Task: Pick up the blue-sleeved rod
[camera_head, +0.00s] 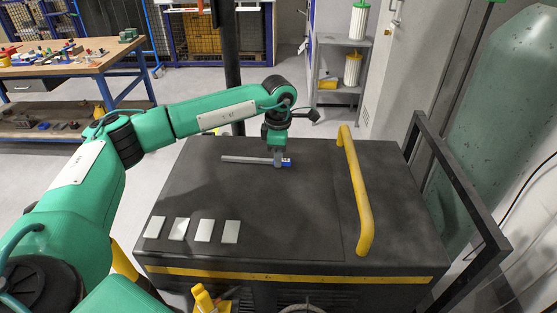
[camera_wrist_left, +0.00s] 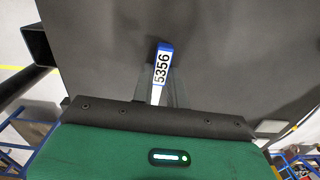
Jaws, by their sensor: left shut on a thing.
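The blue-sleeved rod (camera_head: 245,160) is a thin grey bar with a blue end at its right, over the far middle of the black tabletop. My left gripper (camera_head: 278,162) points down and is shut on it close to the blue end. In the left wrist view the blue sleeve (camera_wrist_left: 165,47) shows with a white label reading 5356, between the two fingers of my left gripper (camera_wrist_left: 161,92). The rest of the rod is hidden there. I cannot tell whether the rod touches the tabletop. My right gripper is not in view.
Several pale plates (camera_head: 203,231) lie in a row at the table's front left. A yellow handrail (camera_head: 356,190) stands at the right of the black tabletop (camera_head: 290,225), with a dark frame (camera_head: 470,190) beyond. The middle of the tabletop is clear. A workbench (camera_head: 75,65) stands back left.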

